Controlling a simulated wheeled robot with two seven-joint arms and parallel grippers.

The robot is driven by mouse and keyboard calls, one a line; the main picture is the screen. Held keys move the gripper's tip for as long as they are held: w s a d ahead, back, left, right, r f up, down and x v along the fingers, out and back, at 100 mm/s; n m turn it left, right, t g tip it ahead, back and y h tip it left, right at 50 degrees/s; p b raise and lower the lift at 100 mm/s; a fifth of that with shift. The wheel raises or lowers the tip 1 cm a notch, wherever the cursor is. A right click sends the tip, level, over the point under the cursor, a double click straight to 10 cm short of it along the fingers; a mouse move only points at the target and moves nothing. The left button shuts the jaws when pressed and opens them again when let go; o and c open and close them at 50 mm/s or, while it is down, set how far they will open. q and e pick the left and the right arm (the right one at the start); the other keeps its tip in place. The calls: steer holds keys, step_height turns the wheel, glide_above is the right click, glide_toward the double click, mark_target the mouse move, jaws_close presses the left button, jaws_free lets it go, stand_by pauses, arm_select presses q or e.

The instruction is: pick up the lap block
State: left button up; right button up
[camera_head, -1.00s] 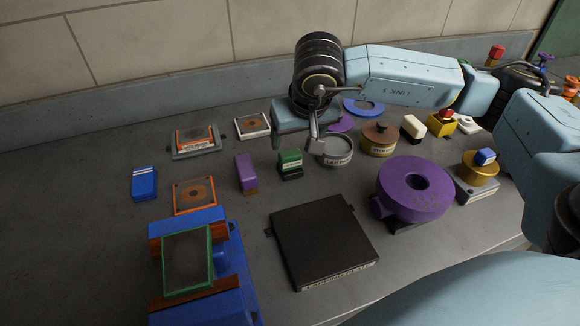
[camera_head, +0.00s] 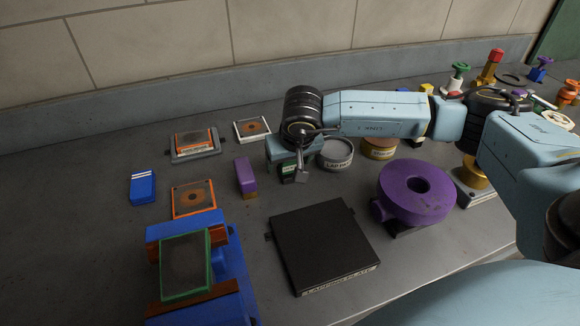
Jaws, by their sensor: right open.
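My right gripper (camera_head: 297,168) comes in from the right and is open, with its fingers pointing down. It is at the small green block (camera_head: 287,170) with a pale band and dark base, and hides much of it. I cannot tell whether the fingers touch it. A purple block with a brown base (camera_head: 246,177) stands upright just left of the gripper. A blue block with a white band (camera_head: 143,187) lies farther left. No readable label tells which block is the lap block. My left gripper is not in view.
The black lapping plate (camera_head: 322,245) lies in front of the gripper. A purple ring-shaped device (camera_head: 415,191) stands to its right. Round tins (camera_head: 336,153) are close to the gripper's right. A blue fixture (camera_head: 235,275) holds a green-framed plate at front left.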

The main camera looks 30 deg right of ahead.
steer(key=shift+c, duration=0.4)
steer(key=c, duration=1.2)
step_height(320, 180, up, 10)
steer(key=shift+r+p, duration=0.1)
steer(key=shift+p, duration=0.3)
